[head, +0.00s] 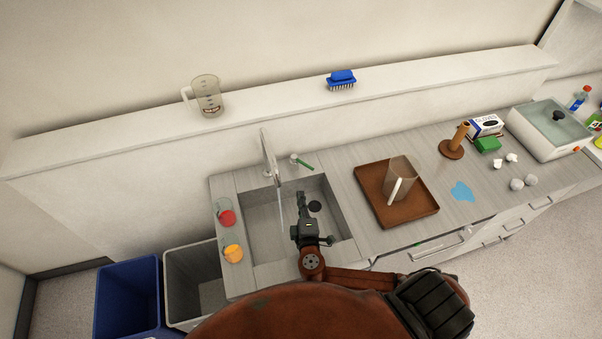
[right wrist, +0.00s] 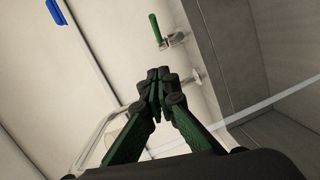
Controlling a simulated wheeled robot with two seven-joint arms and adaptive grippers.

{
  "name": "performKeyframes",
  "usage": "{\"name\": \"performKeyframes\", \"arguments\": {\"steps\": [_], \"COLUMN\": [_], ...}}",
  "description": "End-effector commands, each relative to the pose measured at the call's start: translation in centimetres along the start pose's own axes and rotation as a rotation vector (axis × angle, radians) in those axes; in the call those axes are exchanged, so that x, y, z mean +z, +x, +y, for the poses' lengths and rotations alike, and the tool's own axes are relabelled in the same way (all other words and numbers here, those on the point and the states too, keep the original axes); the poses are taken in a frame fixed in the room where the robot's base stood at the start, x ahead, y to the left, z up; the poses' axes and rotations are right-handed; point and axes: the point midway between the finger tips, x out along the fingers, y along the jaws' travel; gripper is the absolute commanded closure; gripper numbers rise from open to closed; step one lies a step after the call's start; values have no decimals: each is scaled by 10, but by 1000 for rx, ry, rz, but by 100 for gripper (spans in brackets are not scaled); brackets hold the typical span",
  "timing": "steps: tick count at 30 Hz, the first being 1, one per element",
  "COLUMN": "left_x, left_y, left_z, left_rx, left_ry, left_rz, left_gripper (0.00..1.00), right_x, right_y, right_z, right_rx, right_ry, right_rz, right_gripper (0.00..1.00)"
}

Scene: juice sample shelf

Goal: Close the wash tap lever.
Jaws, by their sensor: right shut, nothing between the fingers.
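The wash tap's green lever (head: 303,163) is on a small metal valve to the right of the tap spout (head: 267,150), behind the sink (head: 262,217). A thin pale stream seems to fall from the spout into the basin. My right gripper (head: 300,195) is over the sink, in front of the lever and apart from it. In the right wrist view the green lever (right wrist: 155,28) shows beyond my shut, empty fingertips (right wrist: 157,76), with a gap between. The metal spout (right wrist: 100,130) is partly hidden behind the fingers. My left gripper is not in view.
A brown tray (head: 368,205) with a clear jug (head: 400,178) stands right of the sink. A ledge behind holds a measuring jug (head: 206,97) and a blue brush (head: 341,78).

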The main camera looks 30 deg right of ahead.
Motion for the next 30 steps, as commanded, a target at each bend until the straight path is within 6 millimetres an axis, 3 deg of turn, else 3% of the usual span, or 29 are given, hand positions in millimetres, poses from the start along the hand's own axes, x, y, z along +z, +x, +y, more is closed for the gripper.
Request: {"name": "performKeyframes", "arguments": {"steps": [8, 21, 30], "left_x": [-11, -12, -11], "left_y": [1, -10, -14], "left_z": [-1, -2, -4], "left_rx": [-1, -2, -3], "left_ry": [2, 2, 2], "left_rz": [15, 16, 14], "left_gripper": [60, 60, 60], "right_x": [5, 11, 32], "right_y": [22, 107, 127], "right_z": [-2, -2, -5], "right_rx": [5, 3, -1], "right_ry": [-2, -6, -1], "right_rz": [-7, -9, -6], "right_gripper": [100, 100, 100]}}
